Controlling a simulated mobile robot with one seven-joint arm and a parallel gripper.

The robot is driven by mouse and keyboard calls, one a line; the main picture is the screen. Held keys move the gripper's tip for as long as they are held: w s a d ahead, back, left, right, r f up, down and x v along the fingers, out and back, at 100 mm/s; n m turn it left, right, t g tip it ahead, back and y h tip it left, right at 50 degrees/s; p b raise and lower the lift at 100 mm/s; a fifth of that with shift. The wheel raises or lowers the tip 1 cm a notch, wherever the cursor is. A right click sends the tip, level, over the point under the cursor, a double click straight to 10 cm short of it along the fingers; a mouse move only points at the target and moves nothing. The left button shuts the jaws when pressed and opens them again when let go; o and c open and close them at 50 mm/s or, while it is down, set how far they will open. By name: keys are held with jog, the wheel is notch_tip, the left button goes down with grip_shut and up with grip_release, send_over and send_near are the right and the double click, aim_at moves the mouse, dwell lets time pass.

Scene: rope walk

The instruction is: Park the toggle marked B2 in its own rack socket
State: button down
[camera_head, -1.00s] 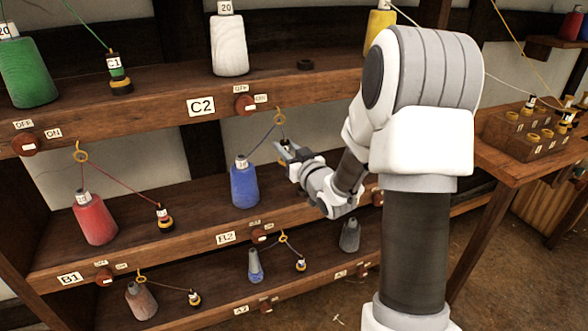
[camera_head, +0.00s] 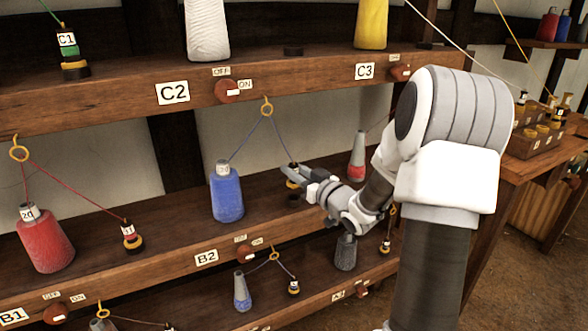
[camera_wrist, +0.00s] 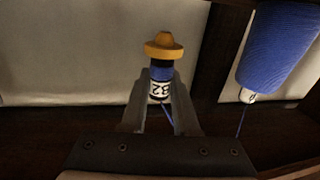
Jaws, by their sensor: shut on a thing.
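My gripper (camera_head: 296,174) is shut on the B2 toggle (camera_wrist: 160,73), a small dark peg with a blue band, a white label reading B2 and a yellow end. The wrist view shows it upside down between the two fingers. In the head view the toggle (camera_head: 291,184) is partly hidden by the fingers, just above a dark round seat (camera_head: 294,198) on the middle shelf. A blue thread runs from it up through a yellow ring to the blue cone (camera_head: 227,192). The rack (camera_head: 532,146) is a wooden block with yellow-rimmed sockets at the right.
The rack stands on a wooden side table (camera_head: 515,172). Some of its sockets hold toggles. The upper shelf (camera_head: 120,96) is above my gripper.

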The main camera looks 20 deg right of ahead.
aim_at(294, 184)
jog(key=shift+f+b, duration=0.85)
jog(key=shift+f, duration=0.65)
jog(key=shift+f+b, duration=0.65)
dwell(0.4)
jog(key=c, duration=0.9)
grip_release()
jog(key=shift+c, duration=0.2)
jog(key=shift+s, duration=0.15)
jog(key=s+d, duration=0.2)
jog(key=s, duration=0.8)
jog(key=shift+s+p, duration=0.3)
